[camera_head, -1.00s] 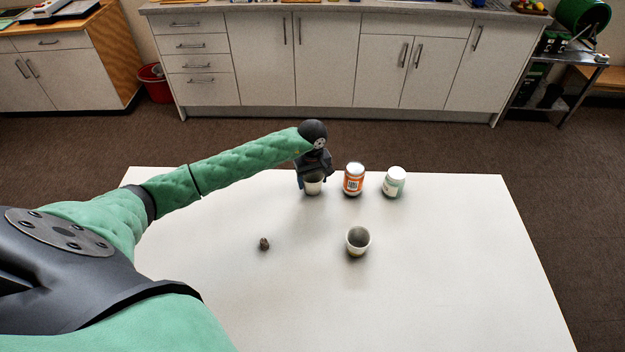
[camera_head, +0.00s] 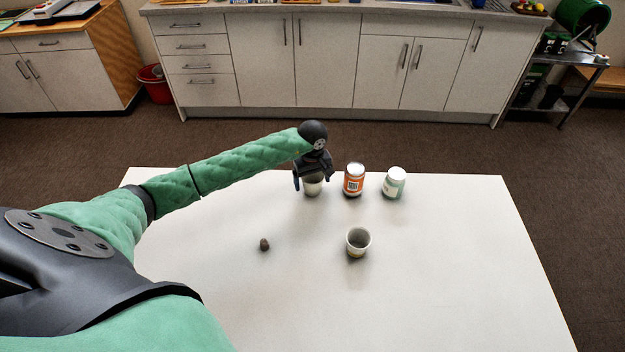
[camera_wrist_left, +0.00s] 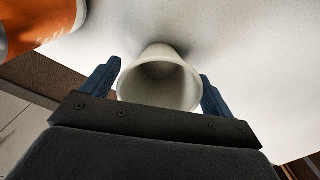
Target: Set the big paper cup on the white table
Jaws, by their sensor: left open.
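My left gripper (camera_head: 313,180) is open at the far side of the white table (camera_head: 440,270). Its dark blue fingers stand on either side of a white paper cup (camera_head: 313,188), which appears upright on the table. In the left wrist view the cup (camera_wrist_left: 160,82) lies between the spread fingers, with its open rim towards the palm and small gaps at the sides. A second paper cup (camera_head: 358,242) stands upright nearer the front, apart from the gripper. I cannot tell for sure which cup is bigger. My right gripper is not in view.
An orange-and-white jar (camera_head: 354,180) stands just right of the gripper, and a white jar (camera_head: 394,183) with a green label stands beyond it. A small brown lump (camera_head: 264,244) lies left of the front cup. The table's front and right are clear.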

